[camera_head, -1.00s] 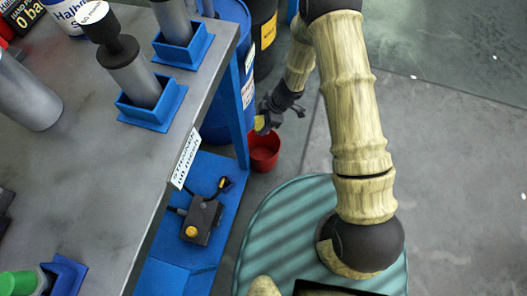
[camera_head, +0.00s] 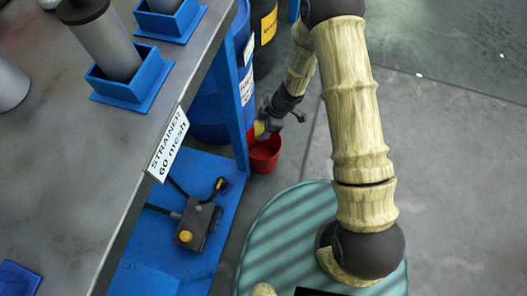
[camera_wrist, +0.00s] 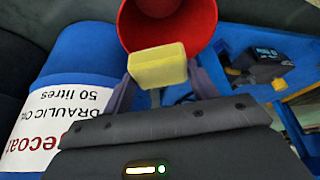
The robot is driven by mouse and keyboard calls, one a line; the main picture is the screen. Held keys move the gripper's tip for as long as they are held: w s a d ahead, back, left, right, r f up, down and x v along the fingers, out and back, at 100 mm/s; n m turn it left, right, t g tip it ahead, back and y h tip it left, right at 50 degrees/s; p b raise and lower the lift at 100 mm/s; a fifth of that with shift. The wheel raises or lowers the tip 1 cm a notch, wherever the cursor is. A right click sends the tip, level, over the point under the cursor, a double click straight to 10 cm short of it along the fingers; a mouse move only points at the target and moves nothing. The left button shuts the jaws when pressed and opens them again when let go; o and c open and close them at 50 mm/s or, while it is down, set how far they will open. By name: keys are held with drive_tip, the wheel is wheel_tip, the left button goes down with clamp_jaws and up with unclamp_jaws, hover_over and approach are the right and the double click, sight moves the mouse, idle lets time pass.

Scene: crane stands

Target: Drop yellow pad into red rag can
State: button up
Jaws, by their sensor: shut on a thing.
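The yellow pad (camera_wrist: 157,66) is in my gripper (camera_wrist: 158,88), between the two fingers in the wrist view. In the head view the pad (camera_head: 260,128) shows as a small yellow patch at my gripper (camera_head: 268,122). The red rag can (camera_wrist: 196,22) is open, and its dark red inside shows just beyond the pad in the wrist view. In the head view the can (camera_head: 265,155) stands low beside the bench leg, below my gripper. The pad overlaps the can's rim in the wrist view; I cannot tell its height above the rim.
A blue drum (camera_head: 212,105) with a white label (camera_wrist: 70,130) stands close by the can. The bench (camera_head: 90,190) with blue holders (camera_head: 130,85) is at the left. A control box (camera_head: 198,222) sits on the blue lower shelf (camera_head: 165,262). Grey floor is clear at the right.

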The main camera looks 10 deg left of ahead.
drive_tip(key=o, duration=1)
drive_tip(key=p+v, duration=1.1)
drive_tip(key=v, duration=0.6)
drive_tip(key=shift+r, duration=0.2)
